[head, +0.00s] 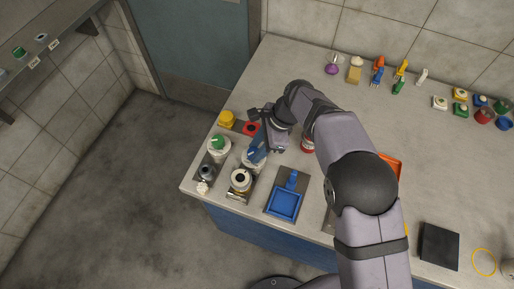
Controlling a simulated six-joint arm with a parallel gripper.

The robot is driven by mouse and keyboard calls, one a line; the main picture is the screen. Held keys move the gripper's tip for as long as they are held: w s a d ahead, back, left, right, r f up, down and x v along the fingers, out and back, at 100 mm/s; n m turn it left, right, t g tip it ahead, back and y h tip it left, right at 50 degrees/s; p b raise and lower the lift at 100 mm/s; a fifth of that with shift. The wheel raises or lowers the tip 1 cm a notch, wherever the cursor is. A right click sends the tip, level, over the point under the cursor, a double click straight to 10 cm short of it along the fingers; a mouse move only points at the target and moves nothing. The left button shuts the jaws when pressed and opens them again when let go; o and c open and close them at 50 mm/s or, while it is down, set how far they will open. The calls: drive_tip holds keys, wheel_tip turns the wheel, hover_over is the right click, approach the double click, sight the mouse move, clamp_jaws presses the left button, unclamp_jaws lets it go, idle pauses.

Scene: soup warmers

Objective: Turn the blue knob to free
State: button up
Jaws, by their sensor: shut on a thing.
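The blue knob (253,157) sits on a pale round unit near the left corner of the counter, in the head view. My gripper (259,146) reaches down to it from the upper right and is shut on it. The gripper and wrist cover part of the knob, so its pointer and the free mark cannot be read. The knob's setting cannot be told.
A blue tray (285,204) lies to the right. Small coloured items line the back.

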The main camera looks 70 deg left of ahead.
drive_tip(key=n+h, duration=0.1)
drive_tip(key=n, duration=0.1)
drive_tip(key=shift+a+n, duration=0.2)
drive_tip(key=shift+n, duration=0.2)
drive_tip(key=shift+a+n+h+b, duration=0.2)
drive_tip(key=shift+n+h+b, duration=0.3)
drive_tip(key=shift+n, duration=1)
drive_tip(key=shift+r+n+h, duration=0.1)
drive_tip(key=shift+n+h, duration=0.2)
drive_tip(key=shift+n, duration=0.2)
drive_tip(key=shift+d, duration=0.1)
drive_tip(key=o, duration=1.1)
drive_tip(key=shift+c, duration=0.2)
